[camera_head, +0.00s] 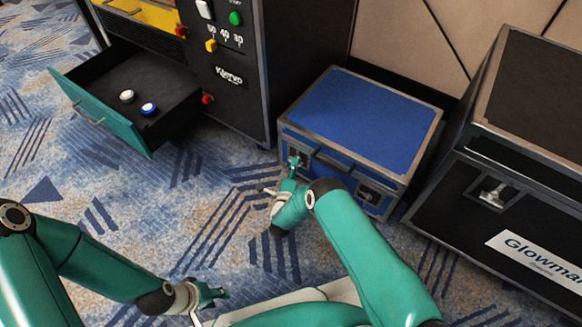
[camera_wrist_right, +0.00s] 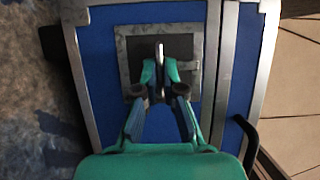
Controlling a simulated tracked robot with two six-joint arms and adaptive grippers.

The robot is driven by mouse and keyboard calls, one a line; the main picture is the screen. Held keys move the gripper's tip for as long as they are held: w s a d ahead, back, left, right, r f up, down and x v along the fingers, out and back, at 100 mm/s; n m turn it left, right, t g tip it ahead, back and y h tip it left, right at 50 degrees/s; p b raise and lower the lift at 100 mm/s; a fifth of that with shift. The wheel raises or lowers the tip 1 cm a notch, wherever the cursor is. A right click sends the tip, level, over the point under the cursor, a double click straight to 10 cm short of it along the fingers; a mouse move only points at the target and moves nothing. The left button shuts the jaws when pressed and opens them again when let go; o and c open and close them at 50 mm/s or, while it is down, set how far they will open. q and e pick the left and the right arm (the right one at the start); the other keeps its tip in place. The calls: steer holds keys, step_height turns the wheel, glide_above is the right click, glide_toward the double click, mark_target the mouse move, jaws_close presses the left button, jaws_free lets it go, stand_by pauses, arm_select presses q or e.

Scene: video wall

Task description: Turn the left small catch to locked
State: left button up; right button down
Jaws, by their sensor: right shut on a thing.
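The blue case (camera_head: 351,112) stands on the carpet with its lid closed. Its left small catch (camera_head: 297,153) is on the front face, partly hidden by my right gripper (camera_head: 291,172). In the right wrist view the catch's square metal plate (camera_wrist_right: 126,70) surrounds a dark recess with a thin upright-looking lever (camera_wrist_right: 160,50). My right gripper's fingertips (camera_wrist_right: 160,74) are shut on that lever from both sides. The right small catch (camera_head: 368,196) is on the same face, free of any gripper. My left gripper (camera_head: 216,293) is low over the carpet, away from the case; its opening is too small to tell.
A black case (camera_head: 465,196) with a larger catch (camera_head: 493,192) stands at right. A dark cabinet (camera_head: 307,40) stands behind left, its teal drawer (camera_head: 100,112) pulled out with a white and a blue knob-like piece inside. The blue case's handle (camera_head: 334,160) lies between its catches.

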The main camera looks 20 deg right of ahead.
steer(key=shift+w+d+r+m, duration=0.1)
steer(key=shift+d+m, duration=0.2)
steer(key=shift+d, duration=0.3)
steer(key=c, duration=1.3)
jaws_free()
steer(key=shift+a, duration=0.15)
steer(key=v, duration=1.2)
steer(key=shift+f, duration=0.2)
